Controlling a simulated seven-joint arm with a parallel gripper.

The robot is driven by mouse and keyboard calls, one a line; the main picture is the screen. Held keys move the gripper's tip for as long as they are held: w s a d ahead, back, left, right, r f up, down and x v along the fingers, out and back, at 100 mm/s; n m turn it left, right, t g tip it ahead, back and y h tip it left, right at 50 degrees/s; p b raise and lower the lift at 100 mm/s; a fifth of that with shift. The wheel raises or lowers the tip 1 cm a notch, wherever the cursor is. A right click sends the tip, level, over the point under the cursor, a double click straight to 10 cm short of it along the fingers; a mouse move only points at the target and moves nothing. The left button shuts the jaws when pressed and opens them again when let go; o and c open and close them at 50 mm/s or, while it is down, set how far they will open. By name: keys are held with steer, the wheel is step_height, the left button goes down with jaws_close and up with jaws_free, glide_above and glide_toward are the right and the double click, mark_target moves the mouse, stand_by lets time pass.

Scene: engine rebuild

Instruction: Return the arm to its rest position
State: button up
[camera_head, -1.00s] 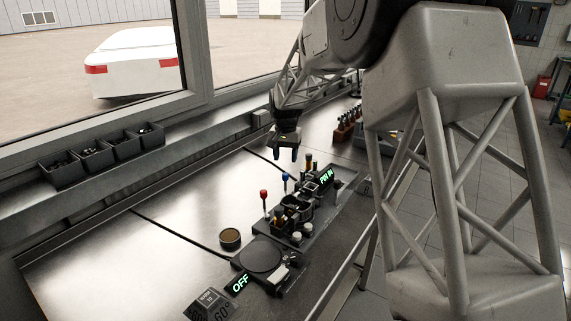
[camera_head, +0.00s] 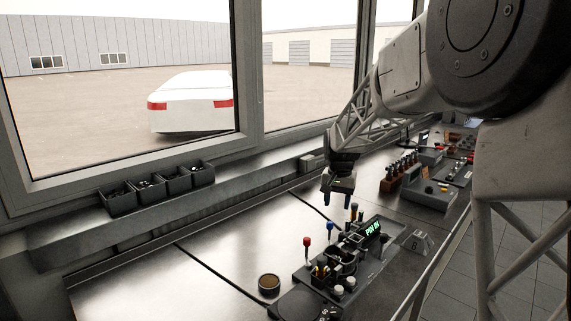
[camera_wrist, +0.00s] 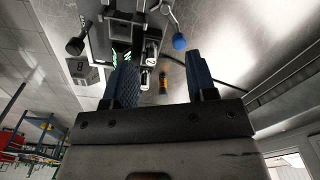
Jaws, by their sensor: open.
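My gripper (camera_head: 337,200) hangs above the workbench (camera_head: 215,250), fingers pointing down, a little behind and above the station with the lit green "PIN IN" display (camera_head: 373,228). In the wrist view my gripper (camera_wrist: 160,85) shows two blue-grey fingers spread apart with nothing held between them. A small orange-and-black tool (camera_wrist: 163,84) shows between the fingers, lower down and apart from them. A blue-knobbed lever (camera_wrist: 179,41) lies past the fingertips in the wrist view.
The station carries a red-knobbed lever (camera_head: 307,242) and a blue-knobbed lever (camera_head: 330,228). A round brown-topped tin (camera_head: 269,284) stands left of it. Black bins (camera_head: 160,188) line the window sill. A wooden rack (camera_head: 400,172) stands at the right. The left bench is clear.

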steer(key=s+r+n, duration=0.1)
steer(key=s+r, duration=0.4)
steer(key=s, duration=0.9)
steer(key=s+d+f+n+t, duration=0.1)
steer(key=s, duration=1.5)
steer(key=s+d+f+n+t, duration=0.1)
steer(key=s+f+n, duration=0.1)
steer(key=s, duration=1.5)
